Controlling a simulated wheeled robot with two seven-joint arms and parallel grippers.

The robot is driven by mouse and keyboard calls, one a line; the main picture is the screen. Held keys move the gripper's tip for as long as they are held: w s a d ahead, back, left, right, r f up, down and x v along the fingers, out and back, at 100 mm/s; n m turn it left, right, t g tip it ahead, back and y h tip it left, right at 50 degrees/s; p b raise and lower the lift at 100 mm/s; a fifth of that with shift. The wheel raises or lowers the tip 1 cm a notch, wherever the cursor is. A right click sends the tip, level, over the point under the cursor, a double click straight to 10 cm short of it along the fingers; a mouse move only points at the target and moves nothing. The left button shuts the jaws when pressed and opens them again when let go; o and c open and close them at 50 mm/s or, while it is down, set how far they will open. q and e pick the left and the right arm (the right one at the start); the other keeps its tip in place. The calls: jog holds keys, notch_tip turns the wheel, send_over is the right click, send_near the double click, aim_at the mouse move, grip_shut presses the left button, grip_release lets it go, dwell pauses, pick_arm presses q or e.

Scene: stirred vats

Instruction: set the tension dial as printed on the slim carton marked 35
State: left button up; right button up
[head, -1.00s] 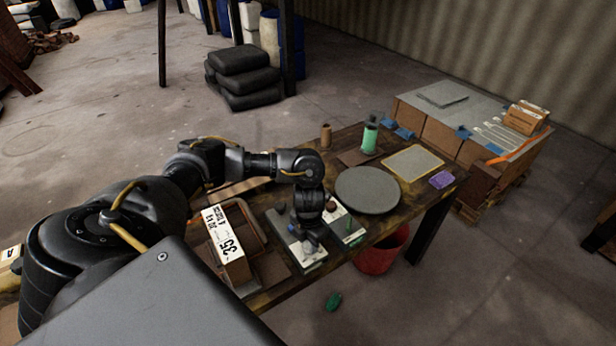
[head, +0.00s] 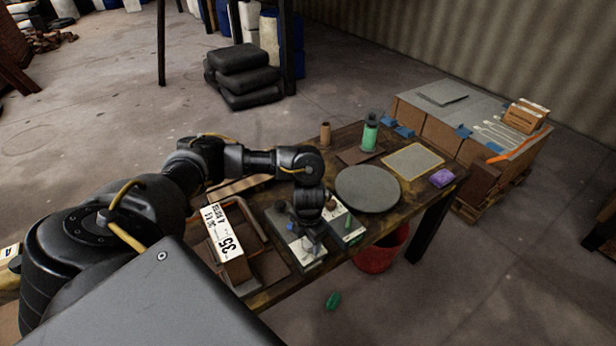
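The slim carton marked 35 (head: 228,240) stands in a brown tray at the left end of the wooden table. Its white label faces up, with "35" and smaller print too small to read surely. Just right of it lies a light panel with a dark border (head: 303,257). My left gripper (head: 312,240) points down over this panel. Its fingers are small and dark here, and I cannot tell whether they are open or touching anything. The tension dial is not clearly visible; the gripper may hide it. My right gripper is not in view.
A second panel (head: 350,229) with a green part and a brown knob sits beside the first. A round grey plate (head: 368,190), a green bottle (head: 370,133), a yellow-edged mat (head: 413,161) and a purple block (head: 442,178) are further right. A red bucket (head: 380,255) stands below the table.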

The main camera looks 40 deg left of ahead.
aim_at(309, 243)
pick_arm(q)
notch_tip(309, 243, up, 11)
jog(key=p, duration=0.2)
dwell(0.4)
jog(key=shift+f, duration=0.15)
